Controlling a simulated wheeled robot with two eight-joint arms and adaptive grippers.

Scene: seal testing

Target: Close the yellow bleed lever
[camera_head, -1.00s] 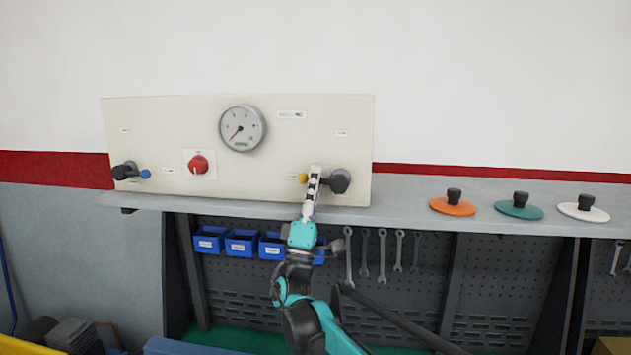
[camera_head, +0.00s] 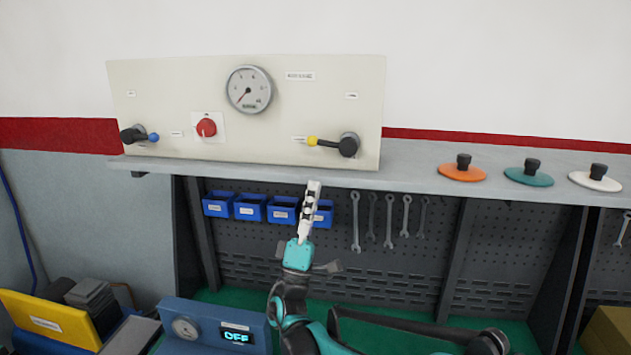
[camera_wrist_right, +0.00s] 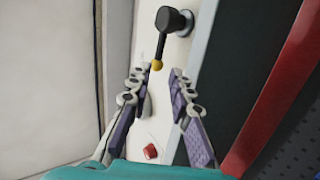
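The yellow bleed lever (camera_head: 312,141) is at the right of the cream panel (camera_head: 250,100). It has a yellow tip and a black arm that runs left, almost level, from a dark round pivot (camera_head: 349,145). My right gripper (camera_head: 312,187) is below and in front of it in the head view, apart from it. In the right wrist view the fingers (camera_wrist_right: 163,72) are spread with nothing between them. The yellow tip (camera_wrist_right: 157,65) shows just beyond the fingertips there, with the black pivot farther off. My left gripper is not in view.
The panel also carries a gauge (camera_head: 249,89), a red knob (camera_head: 206,128) and a blue-tipped lever (camera_head: 153,137). Orange (camera_head: 462,173), teal (camera_head: 528,178) and white (camera_head: 595,181) discs stand on the grey shelf (camera_head: 410,171). Blue bins (camera_head: 250,207) and wrenches (camera_head: 356,222) hang below.

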